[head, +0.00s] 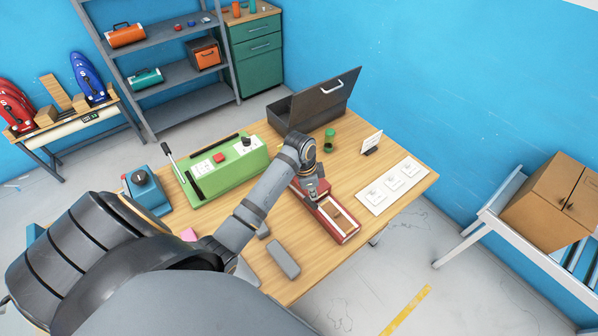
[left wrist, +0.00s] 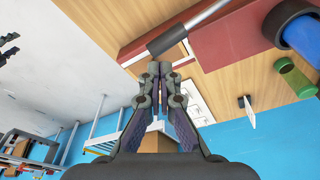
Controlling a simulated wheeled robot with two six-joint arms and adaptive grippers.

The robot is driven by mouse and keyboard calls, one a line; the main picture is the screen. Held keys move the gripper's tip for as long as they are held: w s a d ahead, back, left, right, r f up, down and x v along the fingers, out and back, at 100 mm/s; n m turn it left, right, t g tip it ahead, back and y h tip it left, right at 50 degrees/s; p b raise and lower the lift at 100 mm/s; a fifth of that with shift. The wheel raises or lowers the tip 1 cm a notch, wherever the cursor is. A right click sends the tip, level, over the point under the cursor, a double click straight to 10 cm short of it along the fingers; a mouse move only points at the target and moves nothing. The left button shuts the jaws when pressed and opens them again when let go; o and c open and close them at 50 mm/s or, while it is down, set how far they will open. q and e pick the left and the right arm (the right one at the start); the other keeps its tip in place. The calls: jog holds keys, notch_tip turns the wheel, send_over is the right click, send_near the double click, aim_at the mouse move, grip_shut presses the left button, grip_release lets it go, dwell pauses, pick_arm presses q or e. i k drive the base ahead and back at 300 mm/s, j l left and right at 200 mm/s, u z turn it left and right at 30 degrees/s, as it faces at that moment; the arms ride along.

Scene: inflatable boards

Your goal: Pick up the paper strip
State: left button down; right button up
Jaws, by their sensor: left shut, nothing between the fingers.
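My left gripper (head: 319,192) is at the red box-like device (head: 341,227) on the wooden table, close above its upper end. In the left wrist view the same gripper (left wrist: 160,68) has its fingers together with nothing between them, just below a dark grey grip on a metal bar (left wrist: 168,42) by the red device (left wrist: 215,38). I cannot pick out a paper strip with certainty. A white sheet with several pale squares (head: 377,196) lies on the table to the right of the device. My right gripper is not in view.
The wooden table (head: 305,275) also bears a green machine with a lever (head: 215,174), a blue device (head: 147,191), an open dark case (head: 325,98), a green cylinder (head: 330,139), a small standing card (head: 372,142) and a grey block (head: 283,260).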

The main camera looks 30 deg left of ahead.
aim_at(342, 222)
jog(key=k+l, duration=0.65)
jog(key=k, duration=0.25)
